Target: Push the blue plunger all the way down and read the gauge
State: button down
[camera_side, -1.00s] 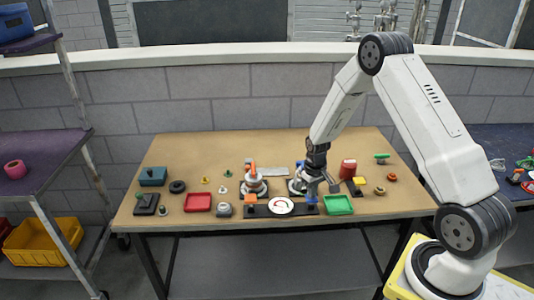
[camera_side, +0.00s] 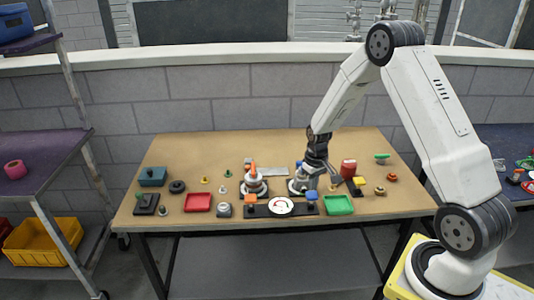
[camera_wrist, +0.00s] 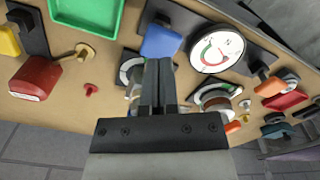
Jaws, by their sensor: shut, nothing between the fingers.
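The blue plunger (camera_side: 312,196) stands at the right end of a black base bar (camera_side: 264,211). It shows in the wrist view (camera_wrist: 160,41) as a blue block just beyond my fingertips. The round white gauge (camera_side: 281,207) sits mid-bar. In the wrist view the gauge (camera_wrist: 217,48) shows a green and a red arc; its reading is too small to tell. My gripper (camera_wrist: 160,62) is shut and empty, its tips overlapping the near edge of the blue block in the picture. In the side view my gripper (camera_side: 313,181) is just above the plunger; contact cannot be told.
An orange block (camera_side: 250,198) sits at the bar's left end. A green tray (camera_side: 338,205) lies close right of the plunger, a red tray (camera_side: 198,202) further left. Round fixtures (camera_side: 254,183) stand behind the bar. A red can (camera_side: 348,169) and several small parts lie around.

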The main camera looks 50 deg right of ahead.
aim_at(310, 196)
jog(key=shift+r, duration=0.1)
jog(key=shift+r, duration=2.4)
jog(key=s+a+r+n+t, duration=0.1)
jog(key=s+a+r, duration=0.2)
jog(key=a, duration=0.6)
jog(key=s+a+r+n+t, duration=0.1)
jog(key=s+a+r, duration=0.3)
jog(key=s+a, duration=0.4)
jog(key=shift+s+a+r+n+t, duration=0.15)
jog(key=shift+s+a+n+t, duration=0.25)
jog(key=shift+a, duration=0.6)
jog(key=shift+w, duration=0.2)
